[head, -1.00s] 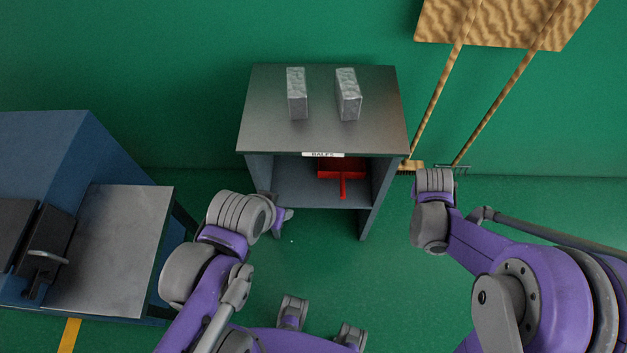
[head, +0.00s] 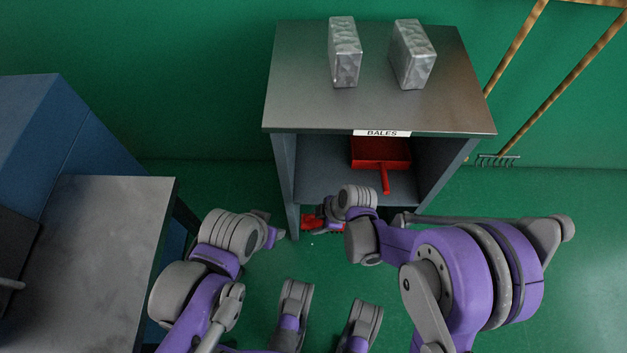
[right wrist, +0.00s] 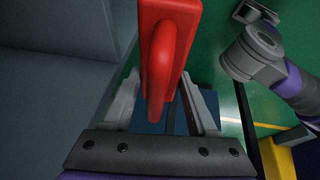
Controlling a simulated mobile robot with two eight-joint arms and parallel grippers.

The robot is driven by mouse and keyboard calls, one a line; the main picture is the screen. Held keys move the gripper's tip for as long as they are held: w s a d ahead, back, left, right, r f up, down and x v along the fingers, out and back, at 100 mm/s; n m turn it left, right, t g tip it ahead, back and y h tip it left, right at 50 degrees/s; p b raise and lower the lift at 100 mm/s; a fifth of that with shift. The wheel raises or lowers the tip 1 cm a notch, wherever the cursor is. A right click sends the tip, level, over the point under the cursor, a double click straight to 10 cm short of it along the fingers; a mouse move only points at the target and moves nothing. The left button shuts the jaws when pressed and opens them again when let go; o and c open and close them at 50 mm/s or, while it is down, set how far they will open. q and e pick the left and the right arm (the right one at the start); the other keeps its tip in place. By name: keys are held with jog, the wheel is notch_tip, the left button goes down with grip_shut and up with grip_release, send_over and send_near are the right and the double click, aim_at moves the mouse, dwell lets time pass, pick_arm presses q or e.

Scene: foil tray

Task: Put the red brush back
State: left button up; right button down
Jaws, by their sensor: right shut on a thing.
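The red brush (head: 311,222) is partly hidden behind my right wrist in the head view, low in front of the cabinet's open shelf. My right gripper (head: 333,226) is shut on it. In the right wrist view the red brush's handle (right wrist: 170,45) stands between the two grey fingers. A red dustpan (head: 381,153) lies on the cabinet's shelf, its handle toward me, above and right of the brush in the picture. My left gripper (head: 272,230) is left of the brush, apart from it; its fingers are too small to read.
The grey cabinet (head: 375,105) has a "BALES" label and two silver blocks (head: 344,55) on top. Its side walls flank the shelf opening. A blue unit with a metal table (head: 95,245) stands at the left. A rake (head: 498,160) leans at the right wall. Green floor lies between.

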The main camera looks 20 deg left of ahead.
jog(key=w+a, duration=0.2)
jog(key=w, duration=0.3)
jog(key=w+a, duration=0.1)
jog(key=w, duration=0.5)
jog(key=w+a+b, duration=0.1)
jog(key=w+a, duration=0.1)
jog(key=w, duration=0.3)
jog(key=shift+w+a, duration=0.2)
jog(key=shift+a, duration=0.1)
jog(key=shift+w+a+f, duration=0.1)
jog(key=shift+w+f, duration=0.15)
jog(key=shift+w, duration=0.05)
notch_tip(320, 180, down, 3)
jog(key=shift+f+b, duration=0.1)
jog(key=shift+b, duration=0.55)
jog(key=shift+s, duration=0.1)
jog(key=shift+c, duration=0.9)
grip_release()
jog(key=p+v, duration=0.1)
jog(key=v, duration=0.6)
jog(key=shift+r+p, duration=0.3)
jog(key=shift+p, duration=0.05)
